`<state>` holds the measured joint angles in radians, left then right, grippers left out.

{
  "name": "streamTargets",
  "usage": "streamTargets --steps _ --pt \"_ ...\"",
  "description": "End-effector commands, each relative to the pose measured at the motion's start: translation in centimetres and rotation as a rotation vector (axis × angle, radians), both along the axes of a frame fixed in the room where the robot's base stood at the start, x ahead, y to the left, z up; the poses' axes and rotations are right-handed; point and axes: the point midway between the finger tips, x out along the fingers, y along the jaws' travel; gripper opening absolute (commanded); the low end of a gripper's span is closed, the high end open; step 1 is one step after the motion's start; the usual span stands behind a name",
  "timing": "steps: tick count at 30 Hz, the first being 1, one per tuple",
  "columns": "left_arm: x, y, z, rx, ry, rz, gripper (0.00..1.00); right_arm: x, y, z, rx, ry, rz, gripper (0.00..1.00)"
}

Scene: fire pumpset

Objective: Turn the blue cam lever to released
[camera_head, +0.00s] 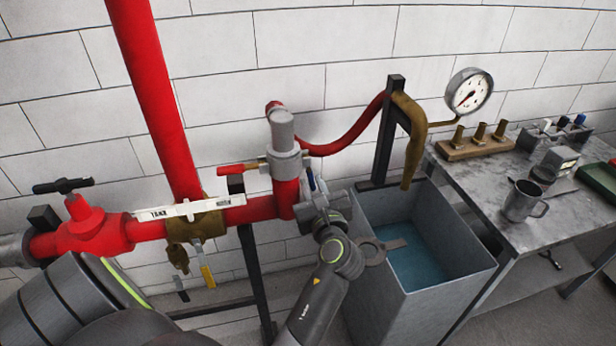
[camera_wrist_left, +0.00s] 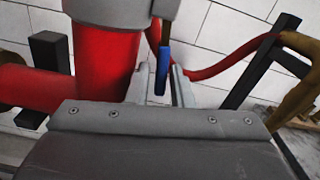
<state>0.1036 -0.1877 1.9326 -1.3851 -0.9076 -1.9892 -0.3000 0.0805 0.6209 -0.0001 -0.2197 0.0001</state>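The blue cam lever (camera_head: 311,180) hangs at the right side of the grey coupling (camera_head: 287,160) on the red pipe, and part of it is hidden by my left gripper. It also shows in the left wrist view (camera_wrist_left: 162,70), hanging nearly upright. My left gripper (camera_head: 316,200) is right beside the lever; its fingertips are hard to make out in the head view. In the left wrist view the pale fingers (camera_wrist_left: 165,88) stand on both sides of the lever's lower end with a narrow gap, and no grip shows. My right gripper is not in view.
A red lever (camera_head: 236,169) sticks out left of the coupling. A grey open tank (camera_head: 440,240) stands at right. A red hose (camera_head: 345,145) runs behind to a black post (camera_head: 388,135). A bench (camera_head: 480,200) with a gauge (camera_head: 468,95) and a mug (camera_head: 523,202) is further right.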

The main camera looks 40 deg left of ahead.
Motion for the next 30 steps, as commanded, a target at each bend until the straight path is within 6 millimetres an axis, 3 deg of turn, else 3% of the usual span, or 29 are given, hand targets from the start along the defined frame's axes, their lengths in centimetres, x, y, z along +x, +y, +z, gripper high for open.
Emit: streamTargets --steps 12,17,30 --pt "-0.09 -0.12 0.03 -0.001 -0.001 0.002 0.20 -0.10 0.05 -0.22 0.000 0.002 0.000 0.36" --pt "-0.09 -0.12 0.03 -0.001 -0.001 0.002 0.00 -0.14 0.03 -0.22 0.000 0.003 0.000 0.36" --pt "0.12 0.21 0.06 -0.006 -0.009 0.002 0.00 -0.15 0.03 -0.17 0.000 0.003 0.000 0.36"
